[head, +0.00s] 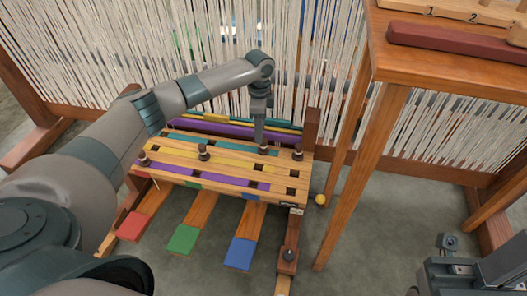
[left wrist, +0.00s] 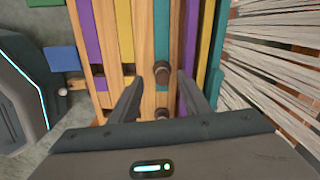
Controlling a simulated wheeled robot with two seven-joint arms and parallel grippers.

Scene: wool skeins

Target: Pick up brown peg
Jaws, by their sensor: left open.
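Several dark brown pegs stand on a slatted wooden board (head: 222,160) with purple, yellow and teal strips. One brown peg (head: 264,147) is right below my left gripper (head: 262,132), which points down at the board. In the left wrist view, a brown peg (left wrist: 161,70) shows between the tips of the open, empty left gripper (left wrist: 160,78). A second peg (left wrist: 161,113) shows nearer the palm. Other pegs stand at the left (head: 143,159), the middle (head: 203,153) and the right end (head: 298,153). Part of my right arm shows at the lower right; its jaws are unclear.
A loom with hanging white threads (head: 300,50) stands behind the board. A wooden table (head: 430,60) with a dark red bar (head: 455,41) is at the right. Red (head: 134,227), green (head: 184,239) and blue (head: 241,253) pedals extend in front. Square holes pierce the board.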

